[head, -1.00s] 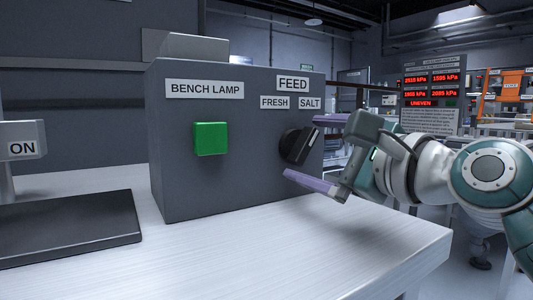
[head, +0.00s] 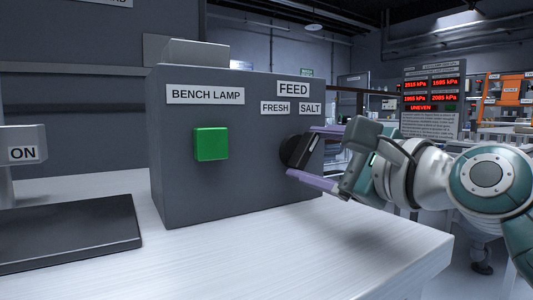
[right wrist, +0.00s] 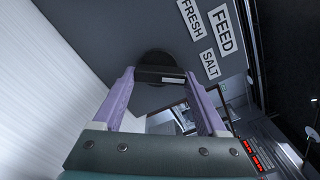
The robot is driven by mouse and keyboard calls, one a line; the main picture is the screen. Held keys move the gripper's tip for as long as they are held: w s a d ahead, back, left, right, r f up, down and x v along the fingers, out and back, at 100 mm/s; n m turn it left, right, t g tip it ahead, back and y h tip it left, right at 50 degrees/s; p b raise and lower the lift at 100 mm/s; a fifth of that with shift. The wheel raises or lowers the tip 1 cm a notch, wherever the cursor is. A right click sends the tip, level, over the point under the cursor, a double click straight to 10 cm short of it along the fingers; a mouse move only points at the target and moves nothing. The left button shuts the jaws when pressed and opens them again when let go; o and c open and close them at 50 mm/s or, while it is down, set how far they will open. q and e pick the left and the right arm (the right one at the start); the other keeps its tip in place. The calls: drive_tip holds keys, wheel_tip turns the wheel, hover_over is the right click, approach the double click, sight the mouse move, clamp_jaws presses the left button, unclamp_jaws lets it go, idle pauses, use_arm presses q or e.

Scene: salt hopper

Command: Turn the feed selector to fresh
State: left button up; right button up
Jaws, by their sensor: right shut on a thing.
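The feed selector (head: 292,150) is a round black knob with a raised bar, on the front of a dark grey box. Its bar leans up and to the right, towards the SALT label (head: 310,107); the FRESH label (head: 275,107) is up and left of it. My right gripper (head: 307,152) is shut on the bar, one purple finger above and one below. In the right wrist view the selector (right wrist: 155,58) sits between the fingertips of the right gripper (right wrist: 160,75). My left gripper is not in view.
A green button (head: 211,144) under the BENCH LAMP label is on the same box (head: 240,185), left of the selector. The white bench top (head: 330,235) in front is clear.

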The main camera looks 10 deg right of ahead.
drive_tip(key=shift+n+p, duration=0.3)
drive_tip(key=shift+n, duration=0.1)
drive_tip(key=shift+r+n+p, duration=0.15)
drive_tip(key=shift+n+p, duration=0.4)
drive_tip(key=shift+n, duration=0.35)
drive_tip(key=n+p, duration=0.1)
drive_tip(key=n, duration=0.2)
drive_tip(key=shift+n, duration=0.3)
drive_tip(key=n+p, duration=0.1)
drive_tip(key=n, duration=0.2)
drive_tip(key=shift+r+n+p, duration=0.15)
drive_tip(key=shift+n+p, duration=0.2)
drive_tip(key=shift+n, duration=0.05)
drive_tip(key=shift+a+n+p, duration=0.15)
drive_tip(key=shift+n+p, duration=0.5)
drive_tip(key=shift+n, duration=1.25)
drive_tip(key=o, duration=1.3)
drive_tip(key=shift+s, duration=0.1)
